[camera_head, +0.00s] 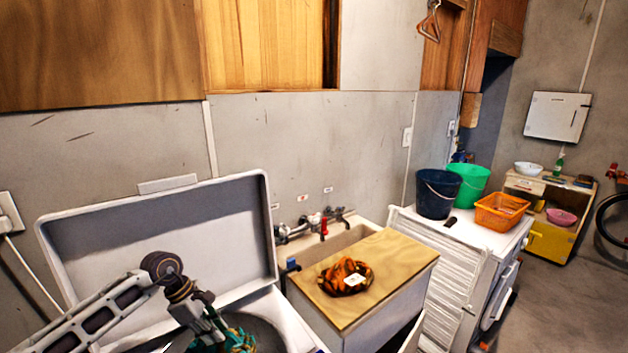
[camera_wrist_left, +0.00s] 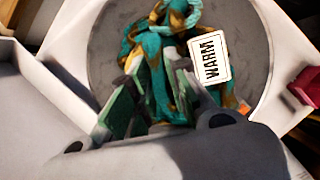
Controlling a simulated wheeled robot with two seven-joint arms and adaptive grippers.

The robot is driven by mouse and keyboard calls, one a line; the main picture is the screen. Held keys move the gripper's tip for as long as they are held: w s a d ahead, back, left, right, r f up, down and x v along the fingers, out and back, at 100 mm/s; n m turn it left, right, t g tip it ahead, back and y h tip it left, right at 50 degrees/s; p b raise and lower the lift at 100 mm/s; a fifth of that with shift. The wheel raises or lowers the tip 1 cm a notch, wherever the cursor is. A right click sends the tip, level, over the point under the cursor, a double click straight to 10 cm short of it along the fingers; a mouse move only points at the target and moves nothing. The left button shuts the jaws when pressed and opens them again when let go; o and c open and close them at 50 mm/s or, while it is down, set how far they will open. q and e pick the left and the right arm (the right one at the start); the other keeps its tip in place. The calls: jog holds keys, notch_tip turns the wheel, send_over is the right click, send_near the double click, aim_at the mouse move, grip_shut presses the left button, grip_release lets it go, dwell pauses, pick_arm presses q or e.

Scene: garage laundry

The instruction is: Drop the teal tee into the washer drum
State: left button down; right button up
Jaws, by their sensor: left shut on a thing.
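The teal tee (camera_wrist_left: 157,48) is a crumpled teal cloth with brown-gold patches and a white tag reading "WARM". My left gripper (camera_wrist_left: 160,95) is shut on it, over the round grey opening of the washer drum (camera_wrist_left: 107,50). In the head view, the tee (camera_head: 238,341) shows at the bottom edge below my left gripper (camera_head: 207,335), inside the drum opening (camera_head: 262,329). The white washer lid (camera_head: 160,245) stands open behind. I cannot tell whether the tee touches the drum's bottom. My right gripper is not in view.
An orange and black cloth (camera_head: 343,273) with a white tag lies on a wooden board (camera_head: 400,257) over the sink beside the washer. Taps (camera_head: 312,223) are behind it. Further right, a dark bucket (camera_head: 436,195), a green bucket (camera_head: 470,184) and an orange basket (camera_head: 500,211) stand on a white appliance.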

pick_arm(q)
jog(key=shift+f, duration=0.55)
jog(key=c, duration=1.3)
grip_release()
jog(key=shift+r, duration=0.1)
jog(key=shift+v, duration=5.95)
jog(key=shift+s, duration=0.1)
